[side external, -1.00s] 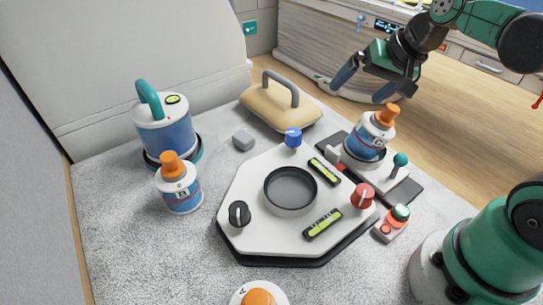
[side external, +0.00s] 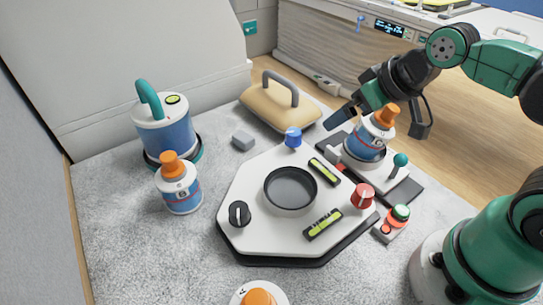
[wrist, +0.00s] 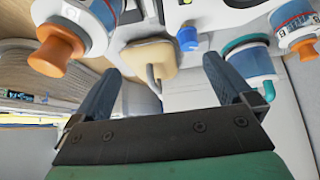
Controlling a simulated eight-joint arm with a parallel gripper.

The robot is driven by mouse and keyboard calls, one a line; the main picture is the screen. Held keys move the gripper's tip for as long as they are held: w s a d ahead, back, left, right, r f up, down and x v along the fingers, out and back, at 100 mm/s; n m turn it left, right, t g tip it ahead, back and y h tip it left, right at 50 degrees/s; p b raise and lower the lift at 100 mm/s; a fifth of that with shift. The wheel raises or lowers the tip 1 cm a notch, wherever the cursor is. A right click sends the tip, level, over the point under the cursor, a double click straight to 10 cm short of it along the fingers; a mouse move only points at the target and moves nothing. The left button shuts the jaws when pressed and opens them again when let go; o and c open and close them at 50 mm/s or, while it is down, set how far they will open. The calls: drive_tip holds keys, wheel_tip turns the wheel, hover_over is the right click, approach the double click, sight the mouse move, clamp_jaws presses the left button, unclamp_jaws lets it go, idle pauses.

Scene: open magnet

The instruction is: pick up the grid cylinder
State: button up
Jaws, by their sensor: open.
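Several white and blue cylinders with orange caps are in view; I cannot tell which is the grid cylinder. One capped cylinder (side external: 366,142) stands in a round holder at the right of the board, and its cap shows upper left in the wrist view (wrist: 57,52). Another (side external: 182,192) stands on the grey surface at left. A third cap (side external: 258,297) is cut by the bottom edge. A larger blue cylinder with a teal handle (side external: 166,133) stands at back left.
The white board (side external: 262,210) has a round black-rimmed well, knobs and levels. A beige block with a grey handle (side external: 272,108) and a small grey cube (side external: 243,140) lie behind it. A teal-knobbed lever (side external: 400,160) stands beside the holder. The front left surface is clear.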

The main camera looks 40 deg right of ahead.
sight(381, 117)
drive_tip(key=d+n+g, duration=0.1)
drive_tip(key=d+n, duration=0.1)
drive_tip(key=s+d+n+g+y, duration=0.1)
drive_tip(key=d+n, duration=0.2)
drive_tip(key=d+n+g+y, duration=0.1)
drive_tip(key=d+n, duration=0.2)
drive_tip(key=shift+s+d+f+g, duration=0.15)
drive_tip(key=shift+s+f+g, duration=0.1)
drive_tip(key=shift+s+g, duration=0.1)
drive_tip(key=shift+s+d+n+y, duration=0.1)
drive_tip(key=shift+d+n+y, duration=0.35)
drive_tip(key=shift+n, duration=0.35)
drive_tip(key=shift+x, duration=2.75)
drive_tip(key=shift+a, duration=0.1)
drive_tip(key=c, duration=1.4)
drive_tip(key=shift+r, duration=0.2)
